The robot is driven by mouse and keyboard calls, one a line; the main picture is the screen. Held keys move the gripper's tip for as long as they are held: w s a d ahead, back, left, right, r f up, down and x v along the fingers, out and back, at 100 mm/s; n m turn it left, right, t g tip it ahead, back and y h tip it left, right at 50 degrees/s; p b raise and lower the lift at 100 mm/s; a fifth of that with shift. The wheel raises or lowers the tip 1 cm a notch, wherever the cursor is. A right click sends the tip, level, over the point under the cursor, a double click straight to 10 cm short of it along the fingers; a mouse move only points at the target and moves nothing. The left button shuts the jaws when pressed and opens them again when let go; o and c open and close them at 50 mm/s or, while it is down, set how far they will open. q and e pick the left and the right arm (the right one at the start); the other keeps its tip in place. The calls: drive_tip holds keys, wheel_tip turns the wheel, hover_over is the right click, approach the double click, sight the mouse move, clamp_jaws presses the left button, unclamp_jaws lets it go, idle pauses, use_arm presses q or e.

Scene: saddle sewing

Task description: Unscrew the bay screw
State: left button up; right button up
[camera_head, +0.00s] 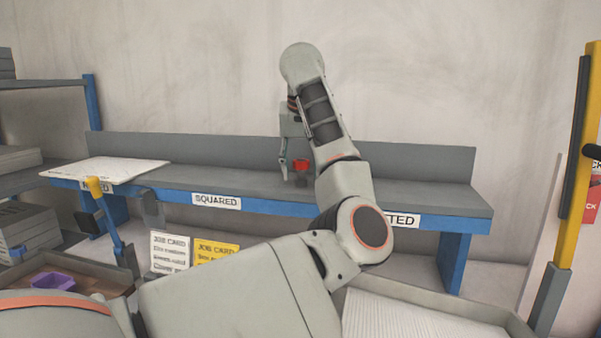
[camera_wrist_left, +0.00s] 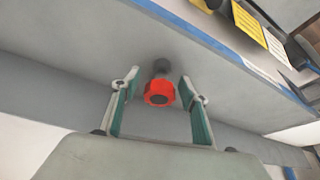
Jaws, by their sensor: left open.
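The bay screw has a red knob (camera_head: 301,165) on a dark base and stands on the grey bench top, just right of the middle of the bench. In the left wrist view the red knob (camera_wrist_left: 159,93) lies between the fingertips of my left gripper (camera_wrist_left: 158,84), with a gap on both sides. My left gripper (camera_head: 291,170) is open and points down at the knob from above. One finger shows beside the knob in the head view; my arm hides part of the area to the right. My right gripper is not in view.
The grey bench (camera_head: 420,195) has a raised back board and blue front edge with labels. A white board (camera_head: 105,170) lies at its left end. Job cards (camera_head: 215,251) hang below the front. A yellow post (camera_head: 580,170) stands at right.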

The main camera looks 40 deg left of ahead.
use_arm(q)
drive_tip(key=shift+r, duration=0.1)
drive_tip(key=c, duration=1.2)
drive_tip(key=shift+n+y, duration=0.3)
drive_tip(key=shift+n, duration=0.5)
drive_tip(key=shift+n+g, duration=0.5)
drive_tip(key=shift+n, duration=0.4)
drive_tip(key=shift+n+g+y+p, duration=0.3)
drive_tip(key=shift+n+g+p, duration=0.25)
drive_tip(key=shift+n, duration=1.05)
